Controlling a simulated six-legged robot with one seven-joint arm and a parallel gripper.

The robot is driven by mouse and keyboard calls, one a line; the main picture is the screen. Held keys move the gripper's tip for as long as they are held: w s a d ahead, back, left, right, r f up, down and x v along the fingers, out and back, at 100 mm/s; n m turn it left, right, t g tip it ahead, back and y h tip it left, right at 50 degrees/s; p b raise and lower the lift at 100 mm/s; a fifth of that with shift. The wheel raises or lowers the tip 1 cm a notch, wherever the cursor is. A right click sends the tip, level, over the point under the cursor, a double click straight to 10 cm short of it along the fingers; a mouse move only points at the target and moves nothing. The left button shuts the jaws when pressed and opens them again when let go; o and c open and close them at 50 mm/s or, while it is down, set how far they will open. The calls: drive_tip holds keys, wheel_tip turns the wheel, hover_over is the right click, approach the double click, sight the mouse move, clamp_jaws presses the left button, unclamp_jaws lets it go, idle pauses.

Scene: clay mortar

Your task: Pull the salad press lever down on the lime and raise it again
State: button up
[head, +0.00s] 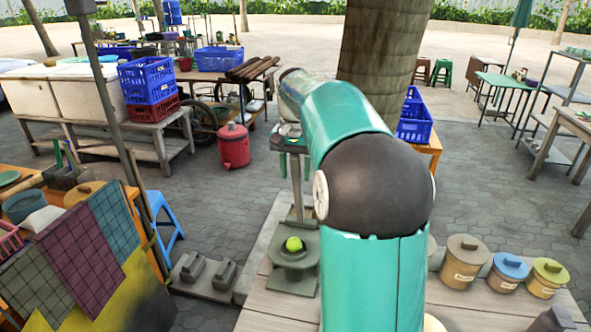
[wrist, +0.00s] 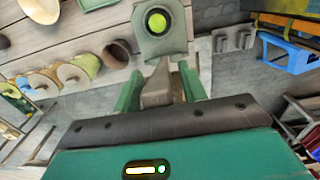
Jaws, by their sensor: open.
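The green lime (head: 293,244) sits in the round dish of the grey-green salad press (head: 290,281) on the wooden counter. The lime also shows at the top of the wrist view (wrist: 157,22), in the press's dish (wrist: 160,46). A grey-brown bar (wrist: 157,88), which looks like the press lever, stands between my gripper's two green fingers (wrist: 160,88). The fingers are open around the bar, with a small gap visible on each side. In the head view my gripper (head: 294,168) is above the lime, by the press's upright; my teal arm hides part of the press.
Lidded jars (head: 510,270) stand on the counter (head: 470,305) to the right of my arm. A tree trunk (head: 381,60) rises behind it. A blue stool (head: 162,220) and a stall with hanging cloths (head: 90,245) are at left. Paved floor lies between the stalls.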

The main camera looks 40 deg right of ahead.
drive_tip(key=shift+c, duration=0.2)
clamp_jaws()
drive_tip(key=shift+a+f, duration=0.1)
